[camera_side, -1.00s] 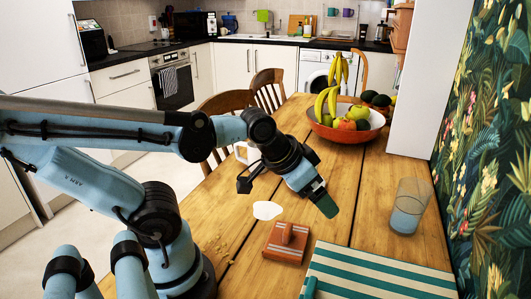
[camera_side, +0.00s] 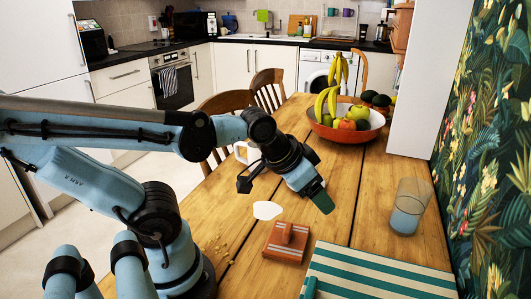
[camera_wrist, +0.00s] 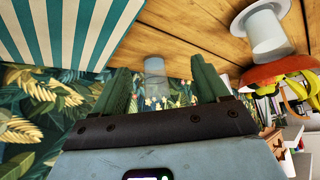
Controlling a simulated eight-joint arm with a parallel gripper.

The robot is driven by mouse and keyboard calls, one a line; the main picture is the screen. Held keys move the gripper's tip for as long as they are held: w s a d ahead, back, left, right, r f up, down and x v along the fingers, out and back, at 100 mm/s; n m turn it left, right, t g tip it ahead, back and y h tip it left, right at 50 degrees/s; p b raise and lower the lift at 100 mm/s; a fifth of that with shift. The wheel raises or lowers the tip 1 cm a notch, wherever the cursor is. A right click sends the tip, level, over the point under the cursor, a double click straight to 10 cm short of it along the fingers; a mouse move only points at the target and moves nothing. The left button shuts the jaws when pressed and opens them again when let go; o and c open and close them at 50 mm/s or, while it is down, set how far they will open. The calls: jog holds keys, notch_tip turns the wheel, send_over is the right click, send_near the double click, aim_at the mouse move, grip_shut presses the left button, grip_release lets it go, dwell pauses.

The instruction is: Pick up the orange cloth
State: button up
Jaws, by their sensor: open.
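The orange cloth (camera_side: 286,243) lies on the wooden table in the side view, a small terracotta piece with pale stripes and a raised fold on top. My gripper (camera_side: 322,200) is above the table, beyond and slightly right of the cloth, apart from it, tilted down to the right. In the wrist view my gripper (camera_wrist: 160,82) has its two green fingers spread wide with nothing held between them. I do not see the orange cloth in the wrist view.
A green-and-white striped cloth (camera_side: 375,275) lies at the front right. A glass (camera_side: 408,207) of bluish liquid stands at right. A red fruit bowl (camera_side: 347,130) stands farther back. A white patch (camera_side: 267,210) and yellow crumbs (camera_side: 222,243) are near the orange cloth.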

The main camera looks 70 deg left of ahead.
aim_at(290, 228)
jog(key=shift+s+a+f+n+g, duration=0.5)
jog(key=shift+f+n+g, duration=1.05)
jog(key=shift+n, duration=3.1)
jog(key=shift+s+a+f+n+g, duration=0.55)
jog(key=shift+f+n, duration=1.75)
jog(key=shift+n, duration=2.4)
jog(key=shift+s+a+f+n+g, duration=0.4)
jog(key=shift+f+n+g, duration=1.3)
jog(key=shift+n, duration=2.95)
jog(key=shift+w+a+f, duration=0.15)
jog(key=shift+f, duration=0.05)
jog(key=c, duration=1.1)
